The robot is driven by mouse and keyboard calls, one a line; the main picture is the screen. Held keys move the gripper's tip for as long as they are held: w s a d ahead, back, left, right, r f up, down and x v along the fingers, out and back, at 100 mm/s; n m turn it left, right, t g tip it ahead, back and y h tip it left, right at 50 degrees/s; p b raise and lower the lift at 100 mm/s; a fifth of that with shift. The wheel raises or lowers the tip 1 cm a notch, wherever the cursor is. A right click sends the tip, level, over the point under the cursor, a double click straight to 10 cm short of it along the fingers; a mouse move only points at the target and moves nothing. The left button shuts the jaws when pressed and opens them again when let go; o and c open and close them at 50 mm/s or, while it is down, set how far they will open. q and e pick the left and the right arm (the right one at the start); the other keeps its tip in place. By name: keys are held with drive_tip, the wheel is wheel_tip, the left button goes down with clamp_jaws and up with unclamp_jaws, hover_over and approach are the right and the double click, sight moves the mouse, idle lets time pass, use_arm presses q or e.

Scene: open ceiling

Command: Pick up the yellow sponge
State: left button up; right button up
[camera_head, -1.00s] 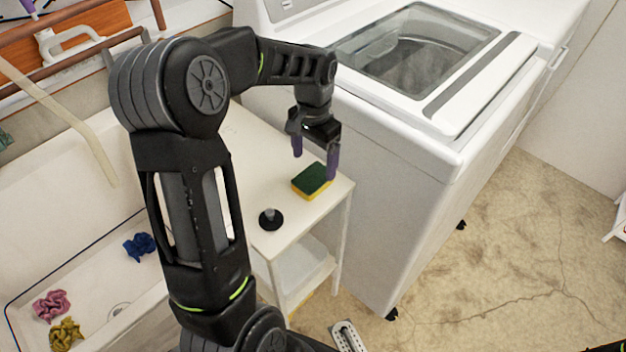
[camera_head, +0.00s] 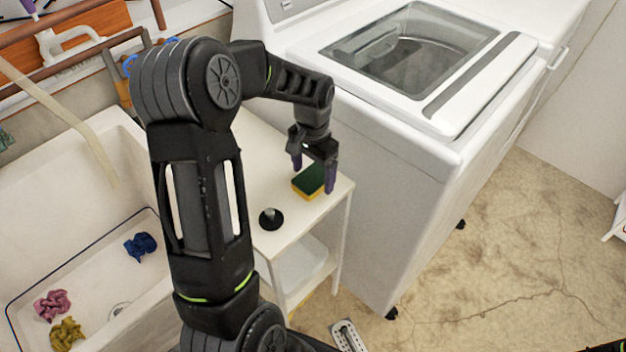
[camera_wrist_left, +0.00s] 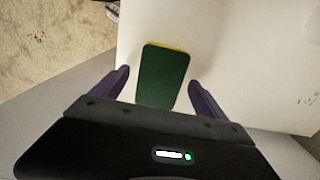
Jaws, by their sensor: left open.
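The yellow sponge (camera_head: 308,182) has a dark green top and lies flat on the white shelf-top (camera_head: 270,178) near its right corner. My left gripper (camera_head: 313,178) is open and points down at the sponge, with a purple finger to either side of it in the head view. In the left wrist view the sponge (camera_wrist_left: 163,78) shows its green face and a thin yellow edge, between and ahead of the open fingers of my left gripper (camera_wrist_left: 160,88). I cannot tell whether the fingers touch it. My right gripper is not in view.
A black stopper-like object (camera_head: 270,219) stands on the shelf-top in front of the sponge. A white washing machine (camera_head: 390,170) rises close on the right. A white sink (camera_head: 75,255) with crumpled blue, pink and yellow cloths is on the left.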

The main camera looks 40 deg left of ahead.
sight(313, 177)
use_arm(q)
drive_tip(key=shift+c, duration=0.6)
drive_tip(key=c, duration=1.4)
drive_tip(key=shift+c, duration=0.2)
drive_tip(key=shift+r, duration=0.1)
wheel_tip(313, 177, up, 10)
